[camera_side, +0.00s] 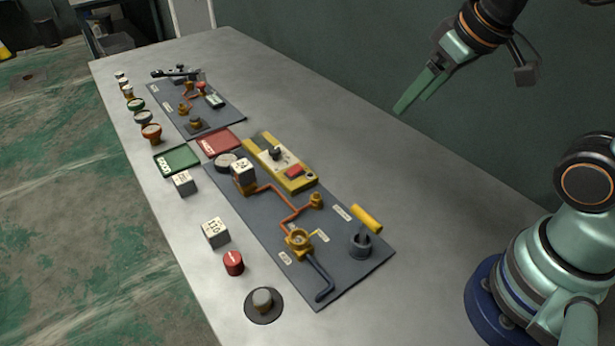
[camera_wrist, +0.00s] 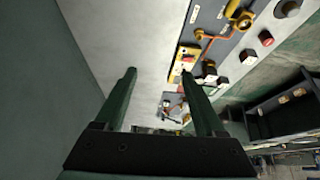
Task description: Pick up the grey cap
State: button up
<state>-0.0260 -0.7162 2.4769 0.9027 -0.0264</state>
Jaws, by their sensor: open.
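The grey cap (camera_side: 262,298) stands on a dark round base near the front edge of the table in the side view. A grey knob on a dark disc at the top right of the wrist view looks like the same cap (camera_wrist: 290,8). My gripper (camera_side: 412,102) is raised above the back of the table, far from the cap and up to its right in the side view. Its two green fingers also show in the wrist view (camera_wrist: 168,70), apart with nothing between them.
A dark panel (camera_side: 340,275) carries orange pipes, a brass valve (camera_side: 298,240) and a yellow gauge unit (camera_side: 275,165). A red cap (camera_side: 233,262) and a white labelled cube (camera_side: 215,232) stand near the grey cap. Green and red trays (camera_side: 178,159) lie farther back. A wall runs along the right.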

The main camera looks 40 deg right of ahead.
jog(key=w+a+n+g, duration=0.25)
jog(key=a+n, duration=0.25)
jog(key=a, duration=0.3)
jog(key=n+g, duration=0.3)
jog(key=n, duration=1.2)
send_near(262, 296)
notch_tip(262, 296, down, 9)
jog(key=shift+a+f, duration=0.1)
jog(key=shift+a, duration=0.05)
grip_shut()
